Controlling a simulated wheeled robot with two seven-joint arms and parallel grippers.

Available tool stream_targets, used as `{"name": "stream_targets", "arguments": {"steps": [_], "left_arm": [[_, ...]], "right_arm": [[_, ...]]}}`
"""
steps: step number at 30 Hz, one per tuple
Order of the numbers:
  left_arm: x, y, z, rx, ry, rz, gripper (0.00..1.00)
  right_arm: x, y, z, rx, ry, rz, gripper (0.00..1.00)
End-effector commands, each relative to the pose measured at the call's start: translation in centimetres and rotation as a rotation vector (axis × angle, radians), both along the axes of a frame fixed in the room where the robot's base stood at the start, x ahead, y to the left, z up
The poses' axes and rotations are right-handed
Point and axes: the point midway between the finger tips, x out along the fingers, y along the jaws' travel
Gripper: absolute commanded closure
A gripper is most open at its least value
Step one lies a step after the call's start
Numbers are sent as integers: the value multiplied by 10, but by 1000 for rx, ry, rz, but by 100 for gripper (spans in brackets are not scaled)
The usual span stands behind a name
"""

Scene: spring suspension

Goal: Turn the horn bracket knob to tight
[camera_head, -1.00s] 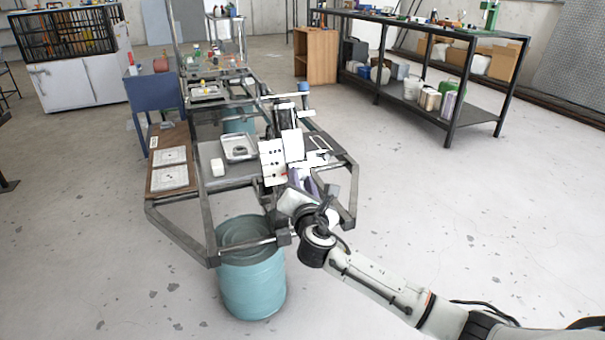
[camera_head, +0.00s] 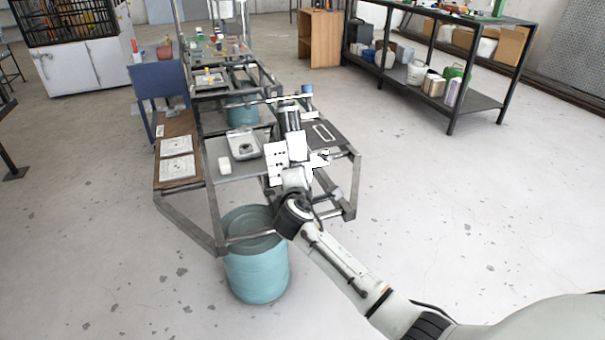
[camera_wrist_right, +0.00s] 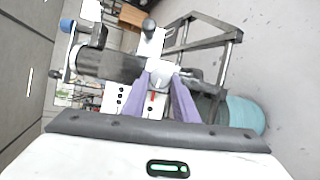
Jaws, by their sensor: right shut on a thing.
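The spring suspension unit, a dark cylinder (camera_head: 290,120) with a white plate with holes (camera_head: 276,160), stands on the metal frame. My right gripper (camera_head: 304,167) is at its near side in the head view, where the wrist hides the fingertips. In the right wrist view, the two purple fingers (camera_wrist_right: 164,78) are shut on a small pale piece (camera_wrist_right: 163,70), which seems to be the horn bracket knob. Its markings are too small to read. The dark cylinder (camera_wrist_right: 105,66) and the white plate (camera_wrist_right: 121,98) lie beside the fingers. My left gripper is not in view.
Frame bars (camera_head: 352,190) run close around the gripper. A teal drum (camera_head: 256,275) stands below. The floor at right is clear.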

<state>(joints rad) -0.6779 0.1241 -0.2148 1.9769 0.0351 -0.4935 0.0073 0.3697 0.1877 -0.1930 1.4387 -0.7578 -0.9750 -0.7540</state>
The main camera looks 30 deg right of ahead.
Motion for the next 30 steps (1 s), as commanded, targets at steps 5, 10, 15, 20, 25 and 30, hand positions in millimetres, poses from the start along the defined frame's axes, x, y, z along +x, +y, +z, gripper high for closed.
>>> {"name": "stream_targets", "arguments": {"steps": [5,10,15,20,25,30], "left_arm": [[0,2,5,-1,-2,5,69],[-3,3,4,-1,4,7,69],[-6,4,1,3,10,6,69],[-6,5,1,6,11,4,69],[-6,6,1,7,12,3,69],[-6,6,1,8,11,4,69]], "right_arm": [[0,0,1,46,-10,-21,96],[0,0,0,65,-14,-29,96],[0,-1,0,67,-15,-30,96],[0,-1,0,66,-15,-30,96],[0,-1,0,65,-14,-29,55],[0,-1,0,64,-15,-29,55]]}}
